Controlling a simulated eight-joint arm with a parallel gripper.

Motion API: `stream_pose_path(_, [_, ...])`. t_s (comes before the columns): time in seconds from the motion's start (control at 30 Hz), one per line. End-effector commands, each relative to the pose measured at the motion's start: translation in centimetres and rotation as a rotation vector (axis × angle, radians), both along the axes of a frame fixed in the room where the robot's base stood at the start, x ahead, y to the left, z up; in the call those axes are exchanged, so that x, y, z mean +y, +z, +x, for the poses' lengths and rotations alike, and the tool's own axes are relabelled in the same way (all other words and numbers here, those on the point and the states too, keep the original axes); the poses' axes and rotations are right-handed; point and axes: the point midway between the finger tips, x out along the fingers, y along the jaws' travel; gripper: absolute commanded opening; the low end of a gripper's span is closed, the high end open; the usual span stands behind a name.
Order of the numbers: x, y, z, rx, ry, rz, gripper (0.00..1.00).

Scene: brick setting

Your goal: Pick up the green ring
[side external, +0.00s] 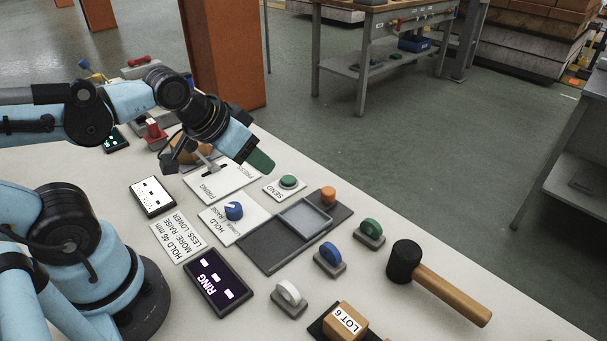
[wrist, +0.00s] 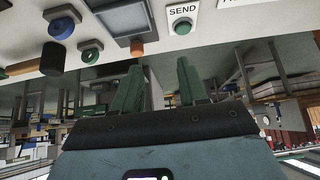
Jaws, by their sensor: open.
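The green ring (side external: 370,231) stands upright in a small grey holder on the table, right of the orange knob. It also shows in the wrist view (wrist: 90,55) at the upper left, partly seen. My gripper (side external: 260,163) is raised above the table near the SEND button, well to the left of and apart from the green ring. In the wrist view its two green fingers (wrist: 159,82) stand apart with nothing between them.
A blue ring (side external: 329,256) and a white ring (side external: 288,293) stand in similar holders nearby. A mallet (side external: 405,262) lies right of the green ring. A grey tray (side external: 305,217), an orange knob (side external: 328,195) and the SEND button (side external: 288,182) lie between my gripper and the rings.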

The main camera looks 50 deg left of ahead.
Motion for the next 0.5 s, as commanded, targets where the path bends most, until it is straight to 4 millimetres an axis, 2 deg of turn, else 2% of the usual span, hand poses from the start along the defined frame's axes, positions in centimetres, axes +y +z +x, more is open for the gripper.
stream_pose_path(0.33, [-0.1, 0.0, 0.1, 0.003, 0.006, -0.007, 0.43])
stream_pose_path(0.5, [-1.0, 0.7, 1.1, 0.051, 0.112, -0.12, 0.43])
